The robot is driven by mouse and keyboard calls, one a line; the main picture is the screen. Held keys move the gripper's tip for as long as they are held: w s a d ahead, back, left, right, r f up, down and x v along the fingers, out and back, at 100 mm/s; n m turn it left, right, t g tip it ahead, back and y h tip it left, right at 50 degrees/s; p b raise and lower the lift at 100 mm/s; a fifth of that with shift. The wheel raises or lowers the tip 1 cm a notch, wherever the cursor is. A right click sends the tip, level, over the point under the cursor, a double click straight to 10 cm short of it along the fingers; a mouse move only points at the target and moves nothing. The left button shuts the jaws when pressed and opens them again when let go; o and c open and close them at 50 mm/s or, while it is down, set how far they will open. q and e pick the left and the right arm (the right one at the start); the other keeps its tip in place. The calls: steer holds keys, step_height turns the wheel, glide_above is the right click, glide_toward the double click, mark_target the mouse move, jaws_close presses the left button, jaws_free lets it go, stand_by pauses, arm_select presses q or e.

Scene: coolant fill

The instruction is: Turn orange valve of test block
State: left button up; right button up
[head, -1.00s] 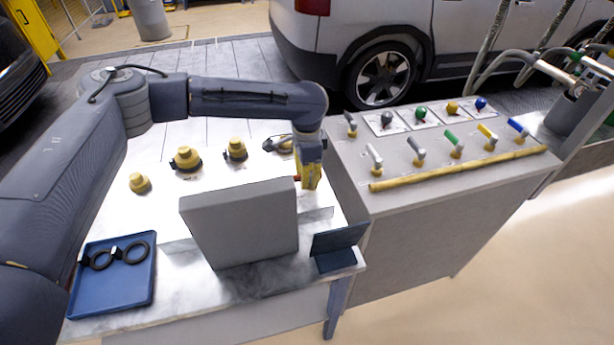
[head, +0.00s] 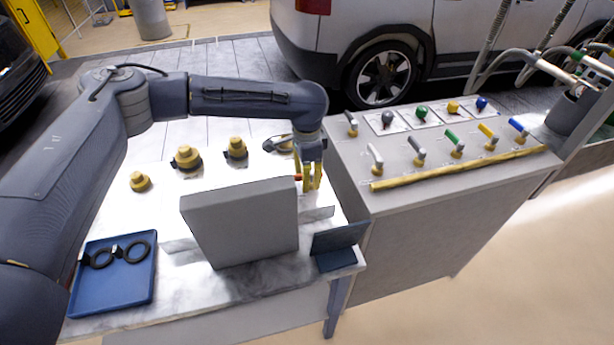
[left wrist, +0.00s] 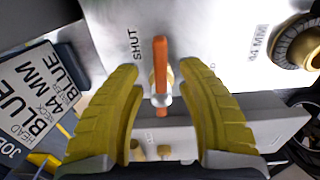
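The orange valve is a narrow orange handle on a metal stem in the left wrist view (left wrist: 161,62), lying lengthwise between my left fingers beside the printed word SHUT. A small part of it shows in the head view (head: 298,178), beside my left gripper (head: 312,182). In the left wrist view, my left gripper (left wrist: 160,78) has its yellow fingers spread with a gap on both sides of the handle. It points down behind the grey block (head: 243,228), which hides most of the valve's base from the head. My right gripper is not in view.
A blue tray (head: 112,305) with black rings is at the front left. Several yellow caps (head: 187,158) stand along the table's back. A blue card stand (head: 338,240) is right of the grey block. A grey cabinet (head: 430,225) with coloured levers stands at the right.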

arm_select(q)
steer(key=shift+r, duration=0.15)
step_height(320, 180, up, 12)
stand_by(0.6)
